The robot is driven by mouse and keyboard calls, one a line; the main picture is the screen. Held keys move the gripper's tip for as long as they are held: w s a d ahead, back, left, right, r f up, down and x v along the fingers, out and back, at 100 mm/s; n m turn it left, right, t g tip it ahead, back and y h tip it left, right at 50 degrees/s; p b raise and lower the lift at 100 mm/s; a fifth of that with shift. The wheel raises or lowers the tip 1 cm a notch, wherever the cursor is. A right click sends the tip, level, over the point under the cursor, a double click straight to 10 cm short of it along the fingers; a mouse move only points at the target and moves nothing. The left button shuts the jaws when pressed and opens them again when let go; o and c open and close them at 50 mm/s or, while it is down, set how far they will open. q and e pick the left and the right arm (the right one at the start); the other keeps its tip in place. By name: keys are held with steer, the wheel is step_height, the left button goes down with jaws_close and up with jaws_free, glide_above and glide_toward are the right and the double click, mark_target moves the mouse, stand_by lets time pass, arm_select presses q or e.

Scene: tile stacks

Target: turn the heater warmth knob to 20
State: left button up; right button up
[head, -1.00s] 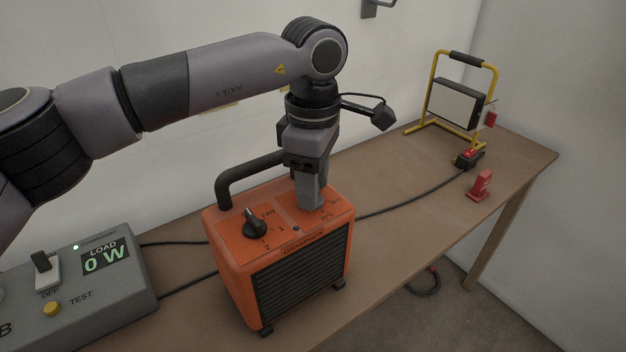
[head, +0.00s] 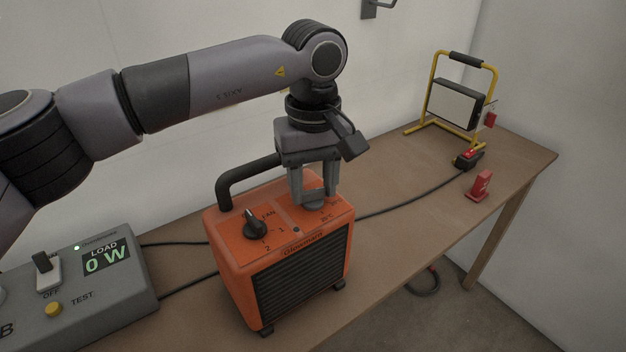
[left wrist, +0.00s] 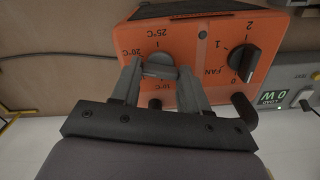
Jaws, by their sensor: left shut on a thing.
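The orange heater (head: 232,236) stands on the bench, with two knobs on its top. My left gripper (head: 314,192) points down at the right-hand knob and is shut on it. This grey warmth knob (left wrist: 160,66) shows between the two fingers in the left wrist view, with printed marks of 20°C and 25°C near it. A lower mark is partly hidden by the gripper. I cannot make out exactly where the knob points. The black fan knob (head: 254,223) beside it is free and also shows in the left wrist view (left wrist: 243,62). My right gripper is not in view.
A grey load box (head: 110,293) reading 0 W stands at the left. The heater's black handle (head: 240,180) arches close behind my gripper. A yellow work lamp (head: 456,100) and a red tag-like object (head: 481,185) stand at the right. Cables cross the bench.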

mark_target(313, 190)
arm_select(q)
steer(key=shift+m, duration=1.1)
steer(key=o, duration=1.1)
steer(key=shift+c, duration=0.2)
steer(key=shift+r, duration=3.65)
